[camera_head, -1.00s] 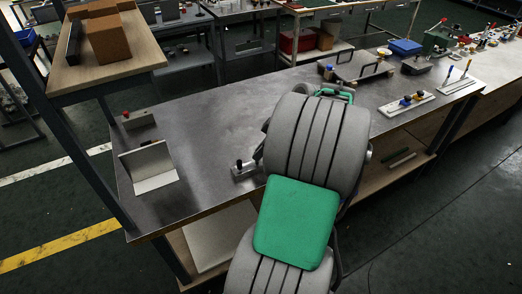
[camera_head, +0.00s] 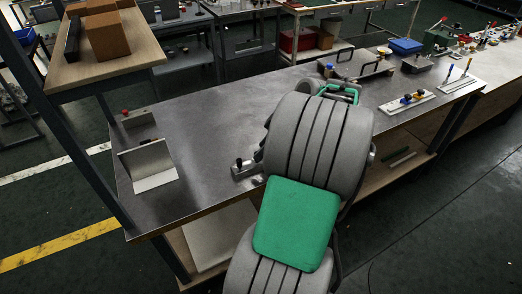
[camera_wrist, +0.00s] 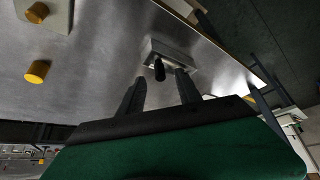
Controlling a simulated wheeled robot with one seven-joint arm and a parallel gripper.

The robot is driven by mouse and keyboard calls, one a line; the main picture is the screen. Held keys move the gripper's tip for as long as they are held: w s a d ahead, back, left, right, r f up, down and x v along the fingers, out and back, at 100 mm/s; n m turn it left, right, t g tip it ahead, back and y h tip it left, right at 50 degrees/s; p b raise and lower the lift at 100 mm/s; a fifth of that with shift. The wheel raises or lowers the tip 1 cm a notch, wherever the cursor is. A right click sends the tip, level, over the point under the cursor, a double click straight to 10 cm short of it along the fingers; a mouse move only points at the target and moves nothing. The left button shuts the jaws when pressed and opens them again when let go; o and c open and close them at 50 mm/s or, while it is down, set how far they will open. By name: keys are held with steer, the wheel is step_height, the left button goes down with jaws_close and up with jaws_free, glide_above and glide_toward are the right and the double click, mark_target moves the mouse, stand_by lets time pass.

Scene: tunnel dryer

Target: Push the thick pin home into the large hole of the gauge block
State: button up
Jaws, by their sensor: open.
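The gauge block is a pale grey metal block (camera_head: 246,172) on the steel bench, just left of my arm in the head view. It also shows in the wrist view (camera_wrist: 178,55). A black pin (camera_wrist: 159,70) stands up from the block, near its left end in the head view (camera_head: 239,163). How deep the pin sits, and the hole around it, I cannot tell. My gripper (camera_wrist: 160,80) is open, its two dark fingers apart, with the pin's top showing between and just beyond the fingertips.
An angled metal plate (camera_head: 150,166) stands at the bench's left end. A flat plate with handles (camera_head: 355,67) lies at the back. A white rack with coloured knobs (camera_head: 407,102) is to the right. The bench's left middle is clear.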

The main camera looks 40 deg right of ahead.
steer(key=v, duration=0.6)
steer(key=shift+p, duration=0.3)
steer(key=shift+s, duration=0.1)
